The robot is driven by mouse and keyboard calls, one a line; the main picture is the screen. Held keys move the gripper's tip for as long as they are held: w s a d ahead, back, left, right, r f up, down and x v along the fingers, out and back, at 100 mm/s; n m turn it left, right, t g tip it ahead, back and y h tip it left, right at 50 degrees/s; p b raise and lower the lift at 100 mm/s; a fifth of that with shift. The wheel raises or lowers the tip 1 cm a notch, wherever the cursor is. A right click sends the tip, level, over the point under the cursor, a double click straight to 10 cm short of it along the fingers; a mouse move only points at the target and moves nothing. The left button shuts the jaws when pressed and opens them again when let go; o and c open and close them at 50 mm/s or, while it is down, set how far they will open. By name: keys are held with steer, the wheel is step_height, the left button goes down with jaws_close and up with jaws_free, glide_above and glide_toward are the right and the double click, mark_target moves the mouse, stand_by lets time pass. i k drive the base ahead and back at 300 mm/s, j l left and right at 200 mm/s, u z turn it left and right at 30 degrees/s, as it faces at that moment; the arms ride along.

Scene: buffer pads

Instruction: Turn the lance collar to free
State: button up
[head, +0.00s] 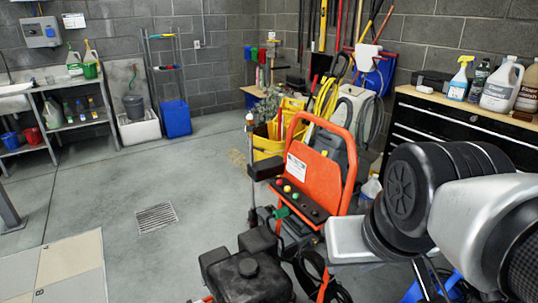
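An orange-framed pressure washer (318,178) stands in front of me, with a row of coloured knobs or tips on its panel (290,196). A thin upright lance (250,140) with a pale tip stands at its left side. A dark block (264,167) sits beside the lance at the panel's edge. I cannot make out the collar or its setting. My silver and black arm comes in from the right and covers the washer's right side. Its grey end part is close to the washer's lower right. I cannot make out my gripper's fingertips or whether they hold anything.
A black drawer cabinet (450,133) with bottles stands at the right. A yellow mop bucket (268,146) and long-handled tools are behind the washer. A floor drain (156,217) and pale floor pads (60,268) lie at left. The floor left of the washer is mostly clear.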

mark_target(249, 129)
steer(key=u, duration=1.35)
steer(key=z, duration=1)
steer(key=i+l+u, duration=0.25)
steer(key=i+l, duration=0.25)
steer(key=l, duration=0.25)
